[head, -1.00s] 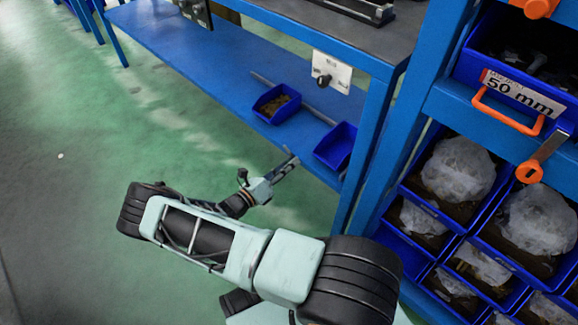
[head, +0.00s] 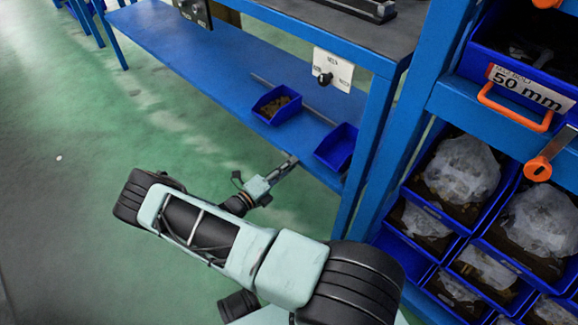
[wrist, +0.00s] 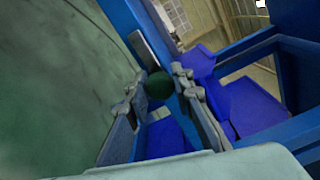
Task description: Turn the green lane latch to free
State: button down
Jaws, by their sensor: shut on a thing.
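A dark green round knob (wrist: 157,85) shows in the wrist view, at the front edge of the blue bench frame, between my fingers. A grey flat metal strip (wrist: 151,52) lies just above it in the picture. My gripper (wrist: 159,82) is shut on the green knob, with a finger on either side. In the head view my gripper (head: 290,164) is at the front edge of the lower blue shelf (head: 222,75), and the knob there is too small or hidden to make out. I cannot read any latch marking.
Two blue bins, a left one (head: 277,104) with brown contents and a right one (head: 336,147), stand on the lower shelf close to my gripper. A white plate with a black knob (head: 325,79) hangs above. A bin rack (head: 455,98) stands right. The green floor is clear left.

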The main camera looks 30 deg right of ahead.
jog(key=shift+s, duration=0.1)
jog(key=c, duration=1.7)
grip_release()
jog(key=shift+o, duration=0.2)
jog(key=v, duration=1.2)
jog(key=shift+r, duration=0.1)
